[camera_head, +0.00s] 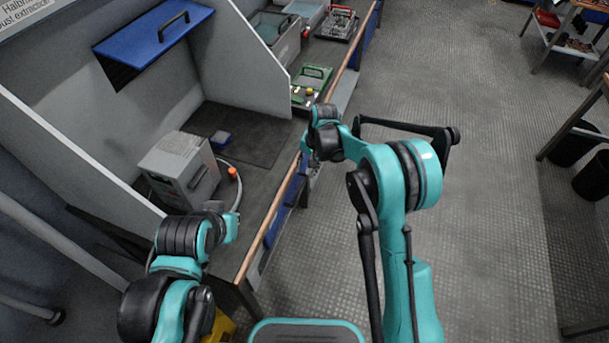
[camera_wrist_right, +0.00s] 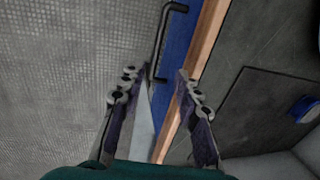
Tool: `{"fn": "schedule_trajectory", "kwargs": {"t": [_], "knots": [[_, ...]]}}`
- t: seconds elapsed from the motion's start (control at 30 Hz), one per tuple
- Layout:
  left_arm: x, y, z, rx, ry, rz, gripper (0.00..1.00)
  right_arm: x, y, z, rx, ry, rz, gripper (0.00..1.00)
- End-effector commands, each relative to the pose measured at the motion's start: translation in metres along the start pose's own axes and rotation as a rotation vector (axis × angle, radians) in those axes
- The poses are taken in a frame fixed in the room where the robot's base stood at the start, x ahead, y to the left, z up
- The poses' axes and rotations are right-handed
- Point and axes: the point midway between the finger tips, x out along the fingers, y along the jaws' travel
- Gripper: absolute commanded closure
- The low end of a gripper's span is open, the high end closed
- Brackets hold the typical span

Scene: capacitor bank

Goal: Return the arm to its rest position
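My right arm (camera_head: 400,180) reaches forward beside the workbench's front edge, its wrist bent downward. My right gripper (camera_wrist_right: 158,86) is open in the right wrist view, with two separated fingers and nothing held between them. It points down past the bench's wooden edge (camera_wrist_right: 207,40) and a blue drawer front (camera_wrist_right: 176,45) with a black handle. In the head view the right gripper is mostly hidden behind its wrist. My left arm (camera_head: 185,245) is folded at the lower left, near the bench front. Its gripper cannot be made out.
A green case (camera_head: 312,78) and grey bins (camera_head: 278,32) stand farther along. The floor (camera_head: 490,210) right of my arm is clear.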

Motion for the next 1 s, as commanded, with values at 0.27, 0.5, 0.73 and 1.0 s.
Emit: {"fn": "schedule_trajectory", "kwargs": {"t": [0.27,0.5,0.73,1.0], "knots": [[0.000,0.000,0.000,0.000,0.000,0.000,1.00,-0.005,0.000,0.000,0.000,0.000,0.000,0.68],[0.000,0.000,0.000,0.000,0.000,0.000,1.00,-0.005,0.000,0.000,0.000,0.000,0.000,0.68],[0.000,0.000,0.000,0.000,0.000,0.000,1.00,-0.024,0.006,0.002,-0.010,0.019,-0.003,0.68],[0.000,0.000,0.000,0.000,0.000,0.000,1.00,-0.121,0.048,0.028,-0.073,0.137,-0.017,0.68]]}}
